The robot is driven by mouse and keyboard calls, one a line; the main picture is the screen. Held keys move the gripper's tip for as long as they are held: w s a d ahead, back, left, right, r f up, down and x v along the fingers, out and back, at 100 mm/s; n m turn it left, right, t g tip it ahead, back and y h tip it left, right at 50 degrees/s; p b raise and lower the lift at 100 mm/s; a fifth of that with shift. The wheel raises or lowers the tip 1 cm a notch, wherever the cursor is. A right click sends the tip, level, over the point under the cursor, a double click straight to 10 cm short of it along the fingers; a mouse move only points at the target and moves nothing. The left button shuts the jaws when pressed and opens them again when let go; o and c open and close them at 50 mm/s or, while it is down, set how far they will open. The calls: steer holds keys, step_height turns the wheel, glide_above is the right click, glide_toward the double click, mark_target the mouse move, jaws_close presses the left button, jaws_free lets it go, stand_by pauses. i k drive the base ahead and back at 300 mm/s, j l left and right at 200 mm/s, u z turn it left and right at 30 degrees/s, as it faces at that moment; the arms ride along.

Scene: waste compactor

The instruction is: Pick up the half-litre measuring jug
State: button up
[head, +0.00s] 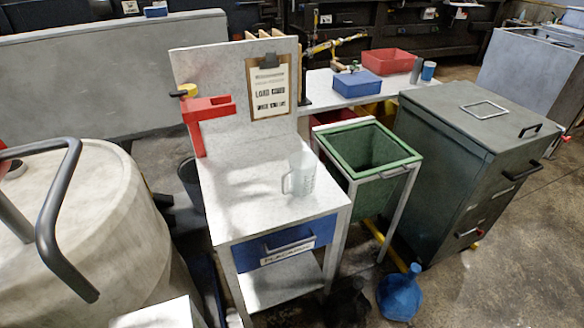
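The measuring jug (303,176) is clear, whitish plastic with dark markings on its side. It stands upright on the light-topped workbench (250,221), right of the middle, with its handle towards the left. Nothing touches it. My gripper is not in the head view, so whether it is open or shut does not show.
A red bracket (202,118) stands at the bench's back left, and a clipboard (270,88) hangs on the back panel. A green bin (367,150) adjoins the bench's right side. A large pale drum (90,230) fills the left. The bench top around the jug is clear.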

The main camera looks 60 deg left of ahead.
mark_target(302, 165)
steer(key=i+u, duration=0.2)
steer(key=u, duration=0.25)
steer(key=i+u, duration=0.2)
steer(key=u, duration=0.25)
steer(key=i+l+u, duration=0.1)
steer(key=u, duration=0.35)
steer(key=i, duration=0.1)
